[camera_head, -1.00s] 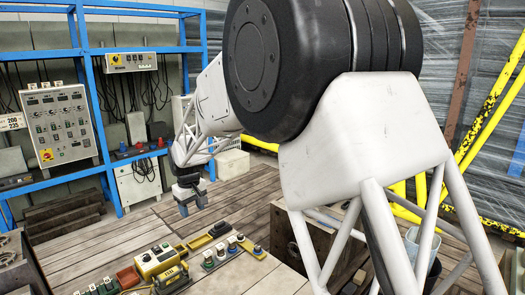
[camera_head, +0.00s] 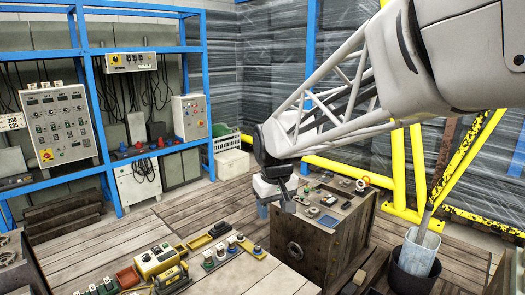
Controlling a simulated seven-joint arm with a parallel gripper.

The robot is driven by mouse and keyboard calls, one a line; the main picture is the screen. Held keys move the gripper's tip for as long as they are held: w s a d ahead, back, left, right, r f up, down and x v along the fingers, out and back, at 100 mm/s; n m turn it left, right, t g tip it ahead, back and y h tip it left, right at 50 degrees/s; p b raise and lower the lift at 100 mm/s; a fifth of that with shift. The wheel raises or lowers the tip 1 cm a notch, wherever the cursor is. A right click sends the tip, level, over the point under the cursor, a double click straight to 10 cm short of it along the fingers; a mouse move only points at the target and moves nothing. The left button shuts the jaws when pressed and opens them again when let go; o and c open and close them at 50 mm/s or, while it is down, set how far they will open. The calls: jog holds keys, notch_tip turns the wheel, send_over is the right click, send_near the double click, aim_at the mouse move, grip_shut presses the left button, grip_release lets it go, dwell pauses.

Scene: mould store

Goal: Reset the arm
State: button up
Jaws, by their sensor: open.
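My gripper (camera_head: 275,206) hangs at the end of my white lattice arm, fingers pointing down. It is open, with nothing visible between its fingers. It is in front of the left side of a dark wooden crate (camera_head: 313,248) and near the back right of the pale wooden table (camera_head: 235,280). Its exact height above them is hard to tell. My arm reaches in from the upper right and hides part of the back wall.
The crate top holds several small parts and an orange-white ring (camera_head: 362,183). A dark bucket (camera_head: 413,268) and yellow rails (camera_head: 400,175) stand right. Blue shelving (camera_head: 84,100) stands left.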

jog(key=s+d+f+m, duration=0.1)
jog(key=s+d, duration=0.4)
jog(key=s, duration=0.4)
jog(key=s+d+f+m, duration=0.1)
jog(key=s+d+m, duration=0.1)
jog(key=s+d, duration=0.3)
jog(key=s+d+f+m+t, duration=0.1)
jog(key=s+d, duration=0.4)
jog(key=s, duration=0.8)
jog(key=shift+d+m, duration=0.35)
jog(key=shift+m, duration=0.25)
